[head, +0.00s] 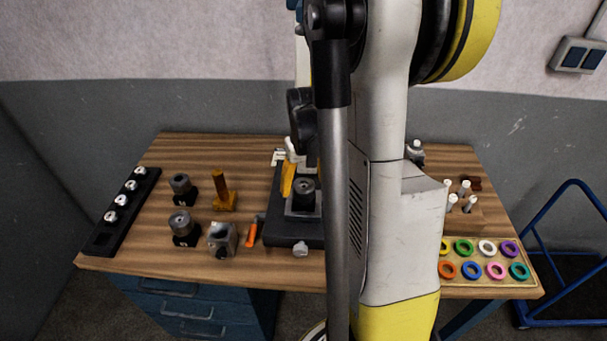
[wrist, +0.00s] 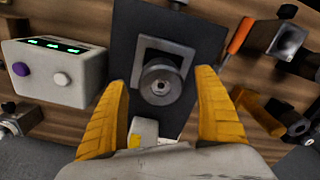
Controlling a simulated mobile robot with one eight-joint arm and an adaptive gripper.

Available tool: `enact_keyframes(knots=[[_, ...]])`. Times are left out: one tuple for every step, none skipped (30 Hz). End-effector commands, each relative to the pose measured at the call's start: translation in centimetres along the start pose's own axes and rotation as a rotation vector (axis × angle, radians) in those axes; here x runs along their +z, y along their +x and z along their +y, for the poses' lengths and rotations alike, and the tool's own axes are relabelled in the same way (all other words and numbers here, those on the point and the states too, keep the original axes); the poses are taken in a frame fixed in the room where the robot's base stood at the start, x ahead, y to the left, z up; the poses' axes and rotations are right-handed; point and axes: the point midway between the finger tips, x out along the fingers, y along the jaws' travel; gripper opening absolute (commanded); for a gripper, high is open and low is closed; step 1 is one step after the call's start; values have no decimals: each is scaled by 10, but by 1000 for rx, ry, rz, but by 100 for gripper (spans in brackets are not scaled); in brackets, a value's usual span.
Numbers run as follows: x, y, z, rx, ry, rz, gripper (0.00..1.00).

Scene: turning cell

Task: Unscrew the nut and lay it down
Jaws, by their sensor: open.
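The nut (wrist: 161,82) looks like a round, stepped grey piece with a small dark centre. It sits on a square block on a dark base plate (wrist: 188,28). In the head view the dark round nut (head: 304,187) is upright on the black fixture, partly beside my arm. My gripper (wrist: 162,78) is open, with one yellow finger on each side of the nut and visible gaps between. It holds nothing. In the head view one yellow finger of my gripper (head: 289,178) shows just left of the nut; the other is not clearly visible.
A white box with a purple knob (wrist: 50,75) is left in the wrist view. An orange-handled tool (head: 252,232), a grey block (head: 222,240) and dark round parts (head: 184,228) stand left of the fixture. A black rack (head: 104,238) lies far left; a ring tray (head: 533,286) is right.

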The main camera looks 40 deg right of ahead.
Motion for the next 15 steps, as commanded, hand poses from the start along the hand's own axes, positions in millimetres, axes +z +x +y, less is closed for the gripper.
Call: enact_keyframes(knots=[[0, 8, 0, 0, 0, 0, 81], [0, 10, 0, 0, 0, 0, 81], [0, 13, 0, 0, 0, 0, 81], [0, 15, 0, 0, 0, 0, 81], [0, 16, 0, 0, 0, 0, 81], [0, 17, 0, 0, 0, 0, 81], [0, 18, 0, 0, 0, 0, 81], [0, 18, 0, 0, 0, 0, 81], [0, 18, 0, 0, 0, 0, 81], [0, 18, 0, 0, 0, 0, 81], [0, 18, 0, 0, 0, 0, 81], [0, 18, 0, 0, 0, 0, 81], [0, 18, 0, 0, 0, 0, 81], [0, 18, 0, 0, 0, 0, 81], [0, 18, 0, 0, 0, 0, 76]])
